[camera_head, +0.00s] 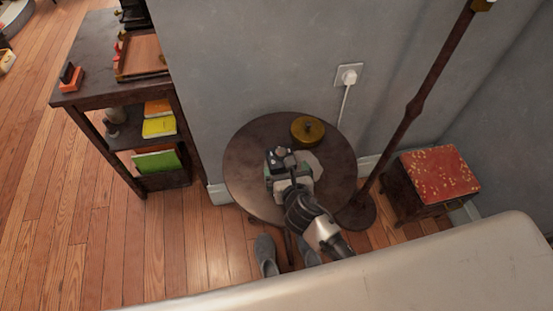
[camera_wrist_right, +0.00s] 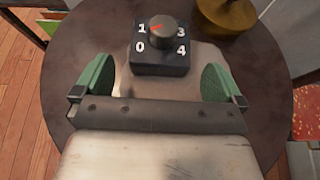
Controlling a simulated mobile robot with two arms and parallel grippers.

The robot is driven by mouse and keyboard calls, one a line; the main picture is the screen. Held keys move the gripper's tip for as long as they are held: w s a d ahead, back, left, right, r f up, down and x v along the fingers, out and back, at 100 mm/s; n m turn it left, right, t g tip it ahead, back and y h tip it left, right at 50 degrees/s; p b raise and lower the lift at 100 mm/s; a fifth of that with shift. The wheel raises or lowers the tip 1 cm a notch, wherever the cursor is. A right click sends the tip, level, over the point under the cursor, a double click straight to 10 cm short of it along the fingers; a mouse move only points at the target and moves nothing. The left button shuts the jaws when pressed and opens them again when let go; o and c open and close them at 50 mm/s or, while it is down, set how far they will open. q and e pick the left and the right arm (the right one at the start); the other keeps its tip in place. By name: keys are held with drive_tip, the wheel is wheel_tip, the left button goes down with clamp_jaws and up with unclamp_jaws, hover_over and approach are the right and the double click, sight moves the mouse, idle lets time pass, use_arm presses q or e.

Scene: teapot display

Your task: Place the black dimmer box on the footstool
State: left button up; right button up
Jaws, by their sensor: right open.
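The black dimmer box (camera_wrist_right: 163,52), with a round knob and the numbers 0, 1, 3 and 4 on top, sits on the round dark table. In the head view the box (camera_head: 280,155) is just beyond my right gripper (camera_head: 290,174). In the right wrist view my right gripper (camera_wrist_right: 160,85) is open, its green finger pads on either side and nearer than the box. The footstool (camera_head: 440,174) with a worn red top stands on the floor right of the table. My left gripper is not in view.
A brass round container (camera_head: 308,130) stands on the round table (camera_head: 245,150) behind the box. A lamp pole (camera_head: 414,105) rises between table and footstool. A dark shelf (camera_head: 92,90) stands left. Grey slippers (camera_head: 265,252) lie below. A pale surface (camera_head: 400,275) fills the front.

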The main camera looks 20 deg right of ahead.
sight(282, 159)
drive_tip(key=b+x, duration=0.1)
drive_tip(key=x, duration=0.4)
drive_tip(key=shift+w+f, duration=0.1)
drive_tip(key=shift+c, duration=0.3)
drive_tip(key=c, duration=0.8)
drive_tip(key=shift+r, duration=0.65)
drive_tip(key=r, duration=0.1)
drive_tip(key=r+p, duration=0.2)
drive_tip(key=shift+s+d+r, duration=0.25)
drive_tip(key=shift+s+r, duration=0.1)
drive_tip(key=s+d+r+p, duration=0.1)
drive_tip(key=s+r, duration=0.1)
drive_tip(key=s, duration=0.1)
drive_tip(key=s+d+r, duration=0.2)
drive_tip(key=s, duration=0.1)
drive_tip(key=s+d+r+p, duration=0.1)
drive_tip(key=s+d+r, duration=0.1)
drive_tip(key=s, duration=0.1)
drive_tip(key=shift+s+r+p, duration=0.1)
drive_tip(key=shift+s+p, duration=0.25)
drive_tip(key=shift+s, duration=0.05)
